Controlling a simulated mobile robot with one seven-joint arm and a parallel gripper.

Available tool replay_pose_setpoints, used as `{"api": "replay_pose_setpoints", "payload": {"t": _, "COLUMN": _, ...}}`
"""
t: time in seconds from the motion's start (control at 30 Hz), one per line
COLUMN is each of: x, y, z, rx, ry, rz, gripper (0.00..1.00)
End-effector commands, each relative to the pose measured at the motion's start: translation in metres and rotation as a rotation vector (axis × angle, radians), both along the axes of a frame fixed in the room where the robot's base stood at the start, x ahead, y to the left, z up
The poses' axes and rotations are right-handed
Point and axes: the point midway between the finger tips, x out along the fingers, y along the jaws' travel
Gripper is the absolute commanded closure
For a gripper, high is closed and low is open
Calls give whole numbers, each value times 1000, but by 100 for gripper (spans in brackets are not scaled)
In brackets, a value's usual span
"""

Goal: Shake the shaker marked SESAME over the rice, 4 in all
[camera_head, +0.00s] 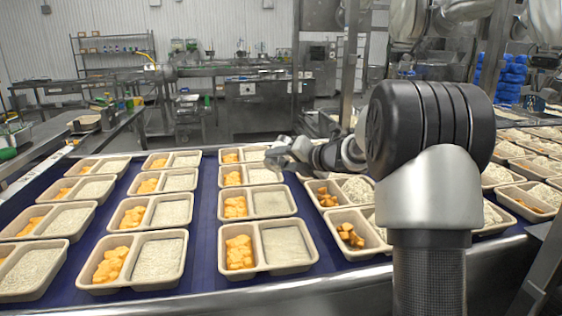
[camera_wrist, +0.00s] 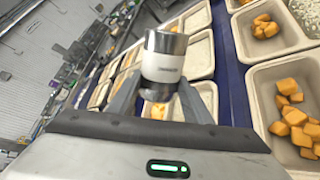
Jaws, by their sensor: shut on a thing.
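My gripper (camera_wrist: 160,96) is shut on a shaker (camera_wrist: 164,66) with metal ends and a pale label band in the wrist view. In the head view my gripper (camera_head: 284,154) is above the far part of the belt, over the trays; the shaker is not clear there. Below it are two-part trays with orange cubes in one part and pale rice in the other, such as the rice (camera_head: 268,203) in the middle column. No sesame can be made out at this size.
Rows of filled trays (camera_head: 187,238) cover the blue belt (camera_head: 204,215), with narrow gaps between them. A metal rail (camera_head: 290,296) runs along the near edge. Steel benches and a shelf rack (camera_head: 112,50) stand at the back. Blue items (camera_head: 512,72) are piled at the far right.

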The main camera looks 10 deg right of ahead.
Motion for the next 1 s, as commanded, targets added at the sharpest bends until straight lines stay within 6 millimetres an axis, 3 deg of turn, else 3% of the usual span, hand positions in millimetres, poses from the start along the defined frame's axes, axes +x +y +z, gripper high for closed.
{"api": "replay_pose_setpoints", "payload": {"t": 0.03, "x": 0, "y": 0, "z": 12, "rx": 0, "ry": -3, "rz": 1, "gripper": 81}}
{"api": "replay_pose_setpoints", "payload": {"t": 0.33, "x": 0, "y": 0, "z": 40, "rx": 1, "ry": -2, "rz": 0, "gripper": 81}}
{"api": "replay_pose_setpoints", "payload": {"t": 1.0, "x": 0, "y": 0, "z": 50, "rx": 126, "ry": 126, "rz": 0, "gripper": 81}}
